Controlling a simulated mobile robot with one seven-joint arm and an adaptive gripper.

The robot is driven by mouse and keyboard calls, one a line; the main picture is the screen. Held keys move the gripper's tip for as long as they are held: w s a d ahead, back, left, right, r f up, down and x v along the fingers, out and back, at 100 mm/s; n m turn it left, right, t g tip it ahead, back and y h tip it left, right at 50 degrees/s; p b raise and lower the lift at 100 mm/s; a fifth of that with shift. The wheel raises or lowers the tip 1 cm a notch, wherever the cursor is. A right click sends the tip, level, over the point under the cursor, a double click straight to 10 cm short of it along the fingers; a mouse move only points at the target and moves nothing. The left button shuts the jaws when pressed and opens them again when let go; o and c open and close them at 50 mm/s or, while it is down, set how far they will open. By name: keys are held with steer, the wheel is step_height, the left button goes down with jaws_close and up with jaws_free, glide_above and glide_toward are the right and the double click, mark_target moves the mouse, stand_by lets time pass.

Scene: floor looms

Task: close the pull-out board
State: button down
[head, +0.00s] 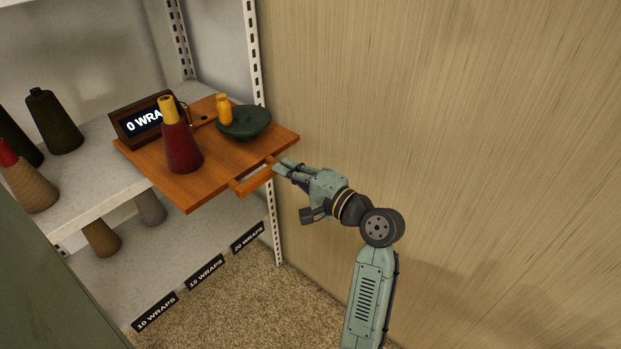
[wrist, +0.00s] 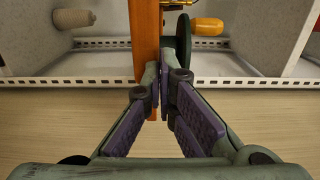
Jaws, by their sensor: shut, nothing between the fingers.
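The pull-out board (head: 200,187) is an orange-brown wooden board that sticks out from the grey shelf, with a wooden bar handle (head: 252,183) along its front edge. In the wrist view the board (wrist: 146,40) shows edge-on, just beyond the fingers. My gripper (head: 279,166) is shut and empty, its fingertips at the right end of the handle. It also shows in the wrist view (wrist: 165,75). I cannot tell whether the tips touch the wood.
On the board stand a dark red cone with a yellow top (head: 181,146), a display box (head: 143,121) and a green disc device (head: 244,122) with a yellow spool. Several yarn cones stand on the shelf (head: 103,172). A wooden wall (head: 430,100) closes off the right.

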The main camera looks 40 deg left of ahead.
mark_target(237, 141)
steer(key=a, duration=0.6)
steer(key=w+a+p, duration=0.1)
steer(key=a, duration=1)
steer(key=shift+w+a, duration=0.2)
steer(key=shift+a, duration=0.1)
steer(key=shift+d, duration=0.2)
